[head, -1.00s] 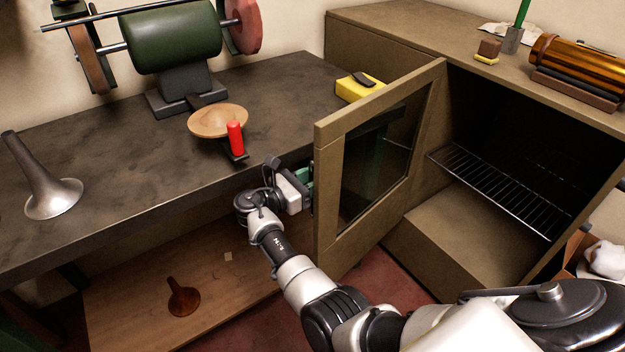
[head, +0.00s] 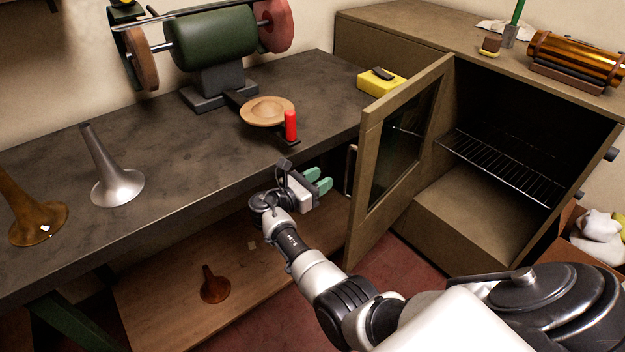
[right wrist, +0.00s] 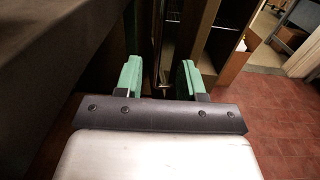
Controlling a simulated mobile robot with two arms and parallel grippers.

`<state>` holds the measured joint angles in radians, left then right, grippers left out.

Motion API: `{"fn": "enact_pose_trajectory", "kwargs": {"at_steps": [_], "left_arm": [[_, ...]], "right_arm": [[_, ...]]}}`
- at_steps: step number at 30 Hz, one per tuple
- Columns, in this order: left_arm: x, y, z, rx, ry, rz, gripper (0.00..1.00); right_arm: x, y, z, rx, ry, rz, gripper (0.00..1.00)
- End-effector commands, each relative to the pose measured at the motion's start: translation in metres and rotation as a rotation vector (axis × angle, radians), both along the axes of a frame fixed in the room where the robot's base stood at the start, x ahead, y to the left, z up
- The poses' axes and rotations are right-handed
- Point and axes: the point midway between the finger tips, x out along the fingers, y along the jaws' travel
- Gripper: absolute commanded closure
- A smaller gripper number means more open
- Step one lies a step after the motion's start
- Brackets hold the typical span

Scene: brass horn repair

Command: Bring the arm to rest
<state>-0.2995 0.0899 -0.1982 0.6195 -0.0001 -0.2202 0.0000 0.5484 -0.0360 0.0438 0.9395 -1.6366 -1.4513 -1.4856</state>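My right gripper (head: 320,181) is in the middle of the head view, in front of the workbench edge and left of the open cabinet door (head: 366,195). Its green fingers are apart with nothing between them, as the right wrist view also shows (right wrist: 159,80). The door's handle (head: 351,168) is just beyond the fingertips, apart from them in the head view. My right arm reaches in from the lower right. My left gripper is not in view.
The workbench (head: 190,150) carries a grinder (head: 208,45), a wooden dish (head: 267,111), a red cylinder (head: 291,125) and two horn bells (head: 117,180). The open cabinet (head: 450,215) has a wire rack (head: 500,165). A lower shelf (head: 160,290) holds a brown bell-shaped piece (head: 214,287). Red floor shows below the door.

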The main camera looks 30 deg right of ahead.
Motion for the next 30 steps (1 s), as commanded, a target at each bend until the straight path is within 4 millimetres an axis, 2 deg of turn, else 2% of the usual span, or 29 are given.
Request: {"fn": "enact_pose_trajectory", "kwargs": {"at_steps": [9,17,20,23,26,30], "left_arm": [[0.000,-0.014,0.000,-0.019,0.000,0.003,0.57],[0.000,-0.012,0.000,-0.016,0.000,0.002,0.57],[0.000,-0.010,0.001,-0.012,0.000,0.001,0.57],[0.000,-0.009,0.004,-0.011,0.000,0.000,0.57],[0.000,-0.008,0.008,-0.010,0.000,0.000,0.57],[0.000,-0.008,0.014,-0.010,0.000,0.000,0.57]], "right_arm": [[0.000,-0.001,0.000,0.000,0.000,0.000,0.61],[0.000,-0.001,0.000,0.001,0.000,0.001,0.61],[-0.002,-0.001,-0.010,0.021,-0.002,0.015,0.61],[-0.009,0.001,-0.045,0.100,-0.010,0.063,0.61],[-0.027,0.007,-0.104,0.253,-0.042,0.128,0.61],[-0.073,0.025,-0.200,0.541,-0.121,0.163,0.61]]}}
